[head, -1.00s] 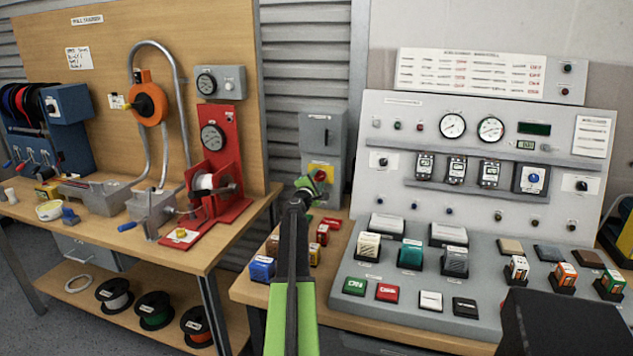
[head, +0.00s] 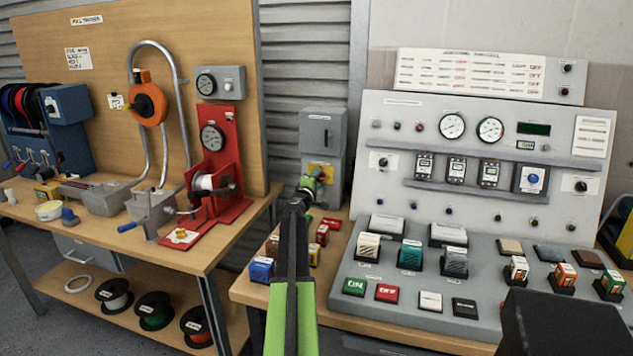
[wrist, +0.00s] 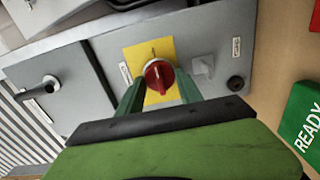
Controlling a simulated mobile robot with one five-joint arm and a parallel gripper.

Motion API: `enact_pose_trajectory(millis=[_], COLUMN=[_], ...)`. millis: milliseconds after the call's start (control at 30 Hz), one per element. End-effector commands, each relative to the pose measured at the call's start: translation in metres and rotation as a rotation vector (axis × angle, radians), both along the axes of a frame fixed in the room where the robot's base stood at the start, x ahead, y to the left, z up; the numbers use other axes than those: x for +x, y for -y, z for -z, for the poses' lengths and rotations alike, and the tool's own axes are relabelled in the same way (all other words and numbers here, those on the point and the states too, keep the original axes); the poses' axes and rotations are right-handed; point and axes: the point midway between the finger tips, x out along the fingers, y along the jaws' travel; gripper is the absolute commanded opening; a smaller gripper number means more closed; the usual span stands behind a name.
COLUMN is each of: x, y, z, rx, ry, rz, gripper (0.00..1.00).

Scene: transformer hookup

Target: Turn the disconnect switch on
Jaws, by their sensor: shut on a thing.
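The disconnect switch is a grey box (head: 322,130) on the wall side of the bench, left of the big panel. Its yellow plate (wrist: 134,54) carries a round red knob (wrist: 159,72) in the wrist view. My gripper (wrist: 160,92) has its two green fingers on either side of the red knob, shut on it. In the head view my gripper (head: 313,181) is in front of the box's lower part and hides most of the knob. A light ridge shows across the knob's face; its exact setting is hard to read.
A grey control panel (head: 375,110) with gauges and buttons stands close to the right. Small coloured blocks (head: 262,268) sit near my arm on the bench. A red press (head: 235,170) stands on the left bench. In the wrist view a green READY sign (wrist: 303,125) is at right.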

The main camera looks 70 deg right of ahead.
Motion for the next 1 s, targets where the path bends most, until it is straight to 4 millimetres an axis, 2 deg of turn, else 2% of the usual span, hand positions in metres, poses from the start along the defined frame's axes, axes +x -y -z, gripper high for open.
enact_pose_trajectory(millis=[333, 367, 500, 833, 933, 1000], x=[0.004, 0.004, 0.003, 0.001, 0.0, -0.001], y=[0.001, 0.001, 0.0, -0.003, -0.018, -0.034], z=[-0.001, -0.001, -0.001, 0.0, 0.0, 0.0], rx=[-0.001, -0.001, -0.001, 0.0, 0.0, 0.0], ry=[-0.002, -0.003, -0.002, -0.001, 0.0, 0.0], rz=[-0.007, -0.007, -0.005, -0.003, -0.004, -0.005], gripper=[0.02, 0.45, 0.63, 0.63, 0.63, 0.63])
